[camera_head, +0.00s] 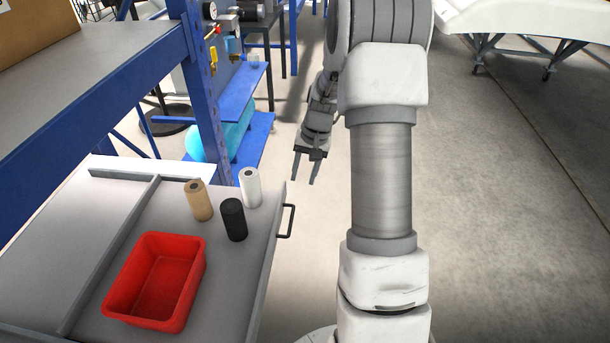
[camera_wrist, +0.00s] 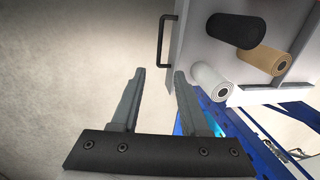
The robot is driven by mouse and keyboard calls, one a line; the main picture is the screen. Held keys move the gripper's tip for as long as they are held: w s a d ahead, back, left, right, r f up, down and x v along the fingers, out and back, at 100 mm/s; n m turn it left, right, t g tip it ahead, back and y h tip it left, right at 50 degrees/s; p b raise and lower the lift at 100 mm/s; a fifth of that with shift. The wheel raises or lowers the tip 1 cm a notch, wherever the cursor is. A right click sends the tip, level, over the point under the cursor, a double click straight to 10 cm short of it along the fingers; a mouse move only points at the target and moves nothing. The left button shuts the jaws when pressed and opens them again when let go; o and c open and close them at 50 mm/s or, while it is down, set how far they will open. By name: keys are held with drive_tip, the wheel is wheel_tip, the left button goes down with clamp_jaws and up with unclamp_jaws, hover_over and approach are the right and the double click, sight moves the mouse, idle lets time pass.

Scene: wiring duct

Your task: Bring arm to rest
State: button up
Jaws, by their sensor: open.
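My gripper (camera_head: 308,168) hangs beyond the far right of the cart, with its fingers pointing down and apart. Nothing is between them. In the wrist view my gripper (camera_wrist: 158,76) is also open and empty, with bare floor and the cart's edge beyond the fingertips. My arm reaches forward from the body, with its grey and white links in the middle of the head view.
A grey cart top (camera_head: 255,240) holds a red bin (camera_head: 190,285), a tan roll (camera_head: 199,201), a black roll (camera_head: 234,220) and a white roll (camera_head: 250,188). A handle (camera_head: 288,221) juts from its side. A blue rack (camera_head: 203,95) stands behind.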

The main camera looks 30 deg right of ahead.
idle(0.5)
drive_tip(key=s+a+r+n+t+p, duration=0.1)
drive_tip(key=s+a+r, duration=0.15)
drive_tip(key=r, duration=0.45)
drive_tip(key=s+a+r+n+h+p, duration=0.1)
drive_tip(key=s+a+r+p, duration=0.1)
drive_tip(key=a+r, duration=0.3)
drive_tip(key=s+a+r+n+t+p, duration=0.1)
drive_tip(key=s+a+r, duration=0.15)
drive_tip(key=r, duration=0.55)
drive_tip(key=s+a+r+n+t+p, duration=0.1)
drive_tip(key=s+a+r+n+p, duration=0.1)
drive_tip(key=s+r, duration=0.3)
drive_tip(key=s+a+r+n+t+p, duration=0.1)
drive_tip(key=s+a+r, duration=0.4)
drive_tip(key=s, duration=0.7)
drive_tip(key=shift+r+n+h+p, duration=0.15)
drive_tip(key=shift+n+h+p, duration=0.3)
drive_tip(key=shift+p, duration=0.2)
drive_tip(key=shift+d, duration=0.1)
